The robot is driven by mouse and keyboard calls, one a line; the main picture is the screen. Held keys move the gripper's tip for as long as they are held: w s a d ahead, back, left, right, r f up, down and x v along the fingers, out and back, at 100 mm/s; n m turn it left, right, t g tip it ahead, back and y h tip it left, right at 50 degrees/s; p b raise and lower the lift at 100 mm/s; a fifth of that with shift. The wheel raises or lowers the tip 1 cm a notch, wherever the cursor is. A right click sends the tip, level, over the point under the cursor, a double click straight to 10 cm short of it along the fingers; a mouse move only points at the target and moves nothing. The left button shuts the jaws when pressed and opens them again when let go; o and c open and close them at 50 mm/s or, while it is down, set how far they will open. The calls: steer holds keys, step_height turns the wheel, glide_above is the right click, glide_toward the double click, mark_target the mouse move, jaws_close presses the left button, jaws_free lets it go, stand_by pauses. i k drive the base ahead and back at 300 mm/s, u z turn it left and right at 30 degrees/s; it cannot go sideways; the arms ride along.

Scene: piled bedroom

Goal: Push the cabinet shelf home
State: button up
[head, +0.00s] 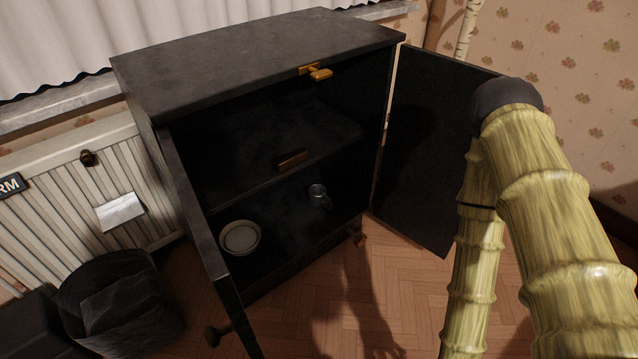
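The dark cabinet (262,48) stands against the wall with both doors open. The left door (200,225) swings toward me and the right door (425,150) swings out to the right. Inside, the dark cabinet shelf (305,128) spans the middle, with a small brownish handle (292,160) on its front edge. The shelf's front edge lies near the cabinet's opening; I cannot tell exactly how far out it sits. No item shows on the shelf. My arm is at the right, with its gripper outside the picture.
Below the shelf are a pale bowl (240,238) and a small glass or metal cup (319,195). A brass latch (316,72) sits under the cabinet top. A radiator (85,190) and dark bin (118,305) stand left. The wooden floor (400,300) in front is clear.

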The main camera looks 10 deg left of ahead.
mark_target(223, 171)
steer(key=z, duration=1.55)
steer(key=k, duration=1.5)
steer(key=u, duration=1.25)
steer(key=i, duration=1)
